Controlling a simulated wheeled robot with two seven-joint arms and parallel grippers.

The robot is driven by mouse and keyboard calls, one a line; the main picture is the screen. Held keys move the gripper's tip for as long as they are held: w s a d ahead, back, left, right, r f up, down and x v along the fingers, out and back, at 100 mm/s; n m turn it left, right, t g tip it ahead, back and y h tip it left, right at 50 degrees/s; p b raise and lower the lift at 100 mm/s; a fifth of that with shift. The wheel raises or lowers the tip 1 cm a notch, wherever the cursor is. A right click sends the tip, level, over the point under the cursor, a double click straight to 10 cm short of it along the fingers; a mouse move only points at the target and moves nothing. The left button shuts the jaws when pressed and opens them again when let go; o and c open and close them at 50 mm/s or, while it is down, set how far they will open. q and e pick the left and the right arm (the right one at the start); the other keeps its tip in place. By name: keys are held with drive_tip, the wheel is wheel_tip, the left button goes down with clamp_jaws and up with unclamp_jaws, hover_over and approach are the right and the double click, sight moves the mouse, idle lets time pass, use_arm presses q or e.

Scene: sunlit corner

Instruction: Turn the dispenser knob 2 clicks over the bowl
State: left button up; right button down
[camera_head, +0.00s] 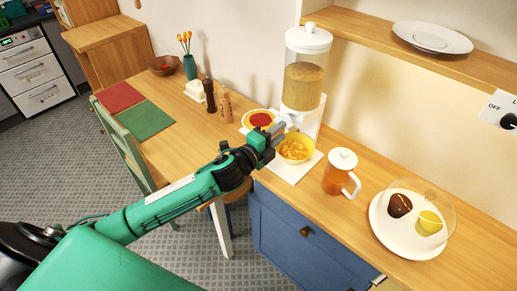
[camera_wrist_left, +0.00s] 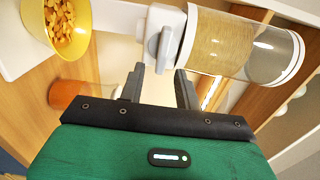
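The dispenser (camera_head: 303,87) is a clear cylinder of grain-like food with a white lid, standing on a white base at the back of the counter. Its grey knob (camera_wrist_left: 165,43) shows in the left wrist view on the white outlet. The yellow bowl (camera_head: 304,158) sits under the outlet with orange-yellow pieces in it; it also shows in the left wrist view (camera_wrist_left: 84,35). My left gripper (camera_wrist_left: 160,84) is open and empty, its fingertips just short of the knob, apparently not touching it. In the head view the left gripper (camera_head: 279,133) partly hides the outlet. My right gripper is not in view.
A pitcher (camera_head: 337,178) with an amber drink and a domed plate (camera_head: 391,237) stand to the right. A bowl with red contents (camera_head: 259,119) and two mills (camera_head: 224,102) stand to the left. A shelf (camera_head: 375,32) overhangs at right.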

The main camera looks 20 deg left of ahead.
use_arm(q)
drive_tip(key=b+v, duration=0.3)
drive_tip(key=v, duration=0.8)
drive_tip(key=shift+s, duration=0.35)
drive_tip(key=shift+a, duration=0.1)
